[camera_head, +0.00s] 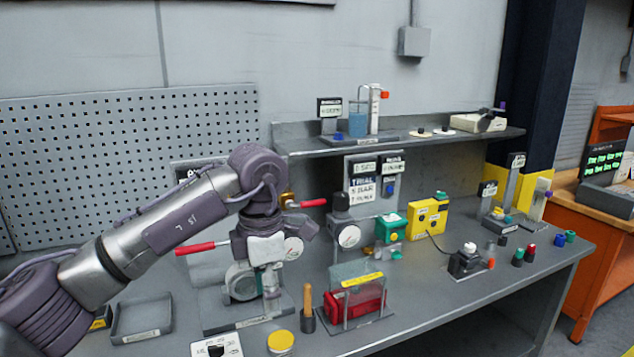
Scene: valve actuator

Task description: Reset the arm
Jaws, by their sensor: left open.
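My left arm comes in from the left and reaches over the workbench (420,318). Its gripper (271,290) points down in front of the valve fixture and is open. I see nothing held in it, though its fingers are small and partly blend with the fixture behind. A red lever handle (195,248) sticks out to the left of my wrist and another red handle (313,203) to its right. A round gauge (293,248) shows just right of the gripper. The fixture's body behind my wrist is mostly hidden. My right gripper is not in view.
A grey tray (142,334) lies left of the fixture. A yellow box (428,216) stands farther back. A shelf (290,143) overhangs the back.

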